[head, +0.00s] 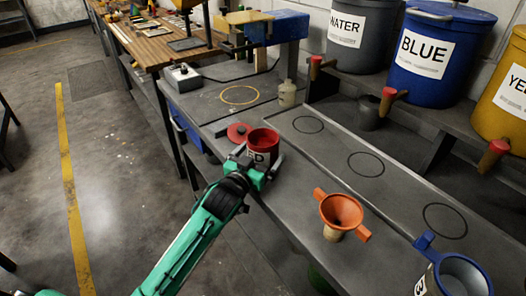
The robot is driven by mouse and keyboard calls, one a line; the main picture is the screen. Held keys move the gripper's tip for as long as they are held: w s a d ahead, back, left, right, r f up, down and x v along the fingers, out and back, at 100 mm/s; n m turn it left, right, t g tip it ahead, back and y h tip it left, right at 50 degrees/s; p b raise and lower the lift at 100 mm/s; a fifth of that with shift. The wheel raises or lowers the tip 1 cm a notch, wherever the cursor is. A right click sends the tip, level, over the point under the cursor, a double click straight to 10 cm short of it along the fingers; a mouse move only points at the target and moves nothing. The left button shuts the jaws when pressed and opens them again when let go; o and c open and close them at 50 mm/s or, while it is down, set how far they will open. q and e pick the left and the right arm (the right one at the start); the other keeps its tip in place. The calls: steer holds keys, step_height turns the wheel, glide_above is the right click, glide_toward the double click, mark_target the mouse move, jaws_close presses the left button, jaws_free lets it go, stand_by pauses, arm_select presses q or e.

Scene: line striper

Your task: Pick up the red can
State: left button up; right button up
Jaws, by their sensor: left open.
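The red can (264,139) stands upright and open-topped on the grey bench (205,113), with part of a white label showing. A flat red disc (238,132), like a lid, lies on the bench just left of it. My left gripper (259,161) is at the near side of the can, its fingers open, one toward each side of it. The gripper hides the can's lower front, so I cannot tell whether the fingers touch it. My right gripper is not in view.
An orange funnel (341,211) on a small bottle and a blue-handled can (455,276) stand to the right. Large drums, including a blue drum (437,55), line the back with red-handled taps. A small cream bottle (287,94) and a grey control box (183,78) stand behind.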

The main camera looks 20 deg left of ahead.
arm_select(q)
steer(key=shift+w+d, duration=0.2)
steer(key=shift+w, duration=0.8)
steer(key=c, duration=1.4)
steer(key=shift+r, duration=0.1)
steer(key=shift+c, duration=0.2)
steer(key=shift+s, duration=0.1)
